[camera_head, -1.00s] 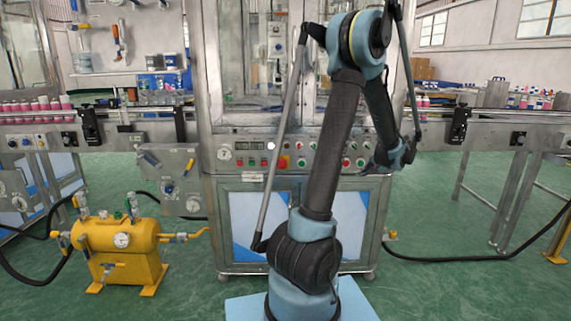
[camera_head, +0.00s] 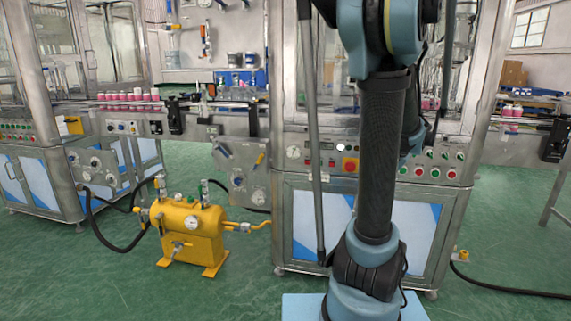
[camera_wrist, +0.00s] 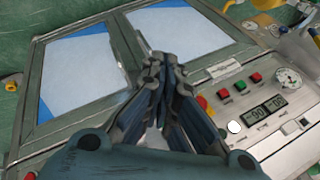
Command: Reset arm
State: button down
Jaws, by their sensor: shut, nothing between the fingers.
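My gripper (camera_wrist: 165,75) shows in the wrist view with its two dark fingers brought together and nothing between them. It hangs in front of the crimping machine's control panel (camera_wrist: 262,108) and its white-and-blue lower doors (camera_wrist: 80,72). Nothing visible touches the fingertips. In the head view my arm stands upright before the machine (camera_head: 300,210). The arm hides part of the machine's middle, and the gripper's fingers cannot be made out there.
A yellow tank (camera_head: 190,230) with a gauge and hoses stands on the green floor at left. A conveyor (camera_head: 130,115) carries pink-and-white cans on the left. Another conveyor (camera_head: 525,122) is at right. Open floor lies at front left. A black hose (camera_head: 515,291) runs along the right.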

jog(key=s+a+f+n+g, duration=0.2)
jog(key=s+a+n, duration=0.2)
jog(key=s+a, duration=0.7)
jog(key=s+a+f+n+h, duration=0.1)
jog(key=s+a+f+n, duration=0.1)
jog(key=s, duration=0.4)
jog(key=s+a+f+n+g+h, duration=0.1)
jog(key=s+a+f, duration=0.1)
jog(key=s, duration=0.4)
jog(key=shift+s+f+n+h, duration=0.35)
jog(key=shift+f+n+h, duration=0.05)
jog(key=shift+f, duration=0.4)
jog(key=shift+w+f, duration=0.2)
jog(key=shift+w, duration=0.25)
jog(key=shift+d, duration=0.2)
